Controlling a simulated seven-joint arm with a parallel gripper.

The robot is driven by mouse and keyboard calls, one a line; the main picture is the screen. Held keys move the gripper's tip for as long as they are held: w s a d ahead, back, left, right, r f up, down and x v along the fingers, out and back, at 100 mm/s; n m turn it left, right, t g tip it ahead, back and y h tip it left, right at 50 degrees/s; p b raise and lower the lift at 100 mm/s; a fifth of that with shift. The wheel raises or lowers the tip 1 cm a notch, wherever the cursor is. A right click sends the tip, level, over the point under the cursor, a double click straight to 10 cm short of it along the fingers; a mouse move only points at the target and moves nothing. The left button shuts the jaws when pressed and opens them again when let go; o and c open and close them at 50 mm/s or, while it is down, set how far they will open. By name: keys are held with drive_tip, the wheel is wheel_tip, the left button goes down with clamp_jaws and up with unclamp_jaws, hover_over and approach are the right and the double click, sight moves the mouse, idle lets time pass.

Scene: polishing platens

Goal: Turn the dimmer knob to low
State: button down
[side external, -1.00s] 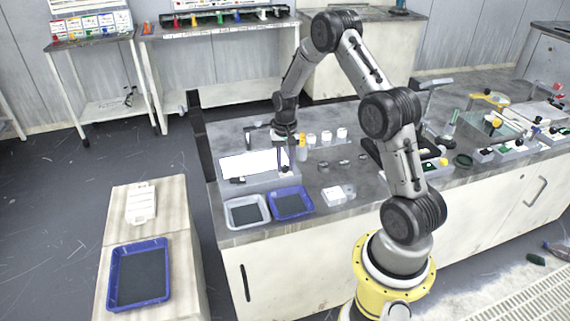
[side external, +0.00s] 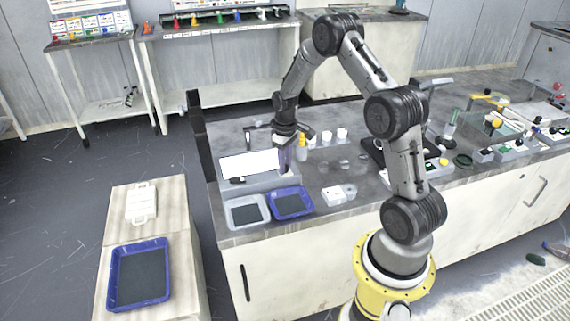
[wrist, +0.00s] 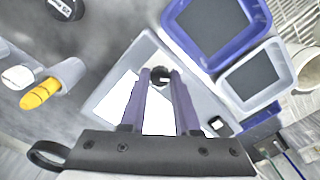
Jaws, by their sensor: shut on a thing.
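The light box (side external: 247,165) has a grey frame and a bright white panel; it also shows in the wrist view (wrist: 115,95). The dimmer knob (wrist: 160,74) is a small dark round knob at the corner of the frame. My gripper (side external: 285,172) points down at the box's front right corner. In the wrist view, the two purple fingers of my gripper (wrist: 161,72) are shut on the knob, one on either side. The knob's pointer and setting marks cannot be made out. A small black part (wrist: 217,122) sits farther along the same frame edge.
A blue tray (side external: 309,207) and a grey-white tray (side external: 231,221) stand just in front of the box. An orange-yellow bottle (side external: 302,140) and white-capped jars (side external: 341,133) stand behind and to the right. A small white box (side external: 334,196) lies right of the trays.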

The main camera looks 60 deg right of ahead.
drive_tip(key=shift+n, duration=0.5)
drive_tip(key=shift+r, duration=0.1)
drive_tip(key=c, duration=0.6)
unclamp_jaws()
drive_tip(key=shift+c, duration=0.2)
wheel_tip(320, 180, up, 14)
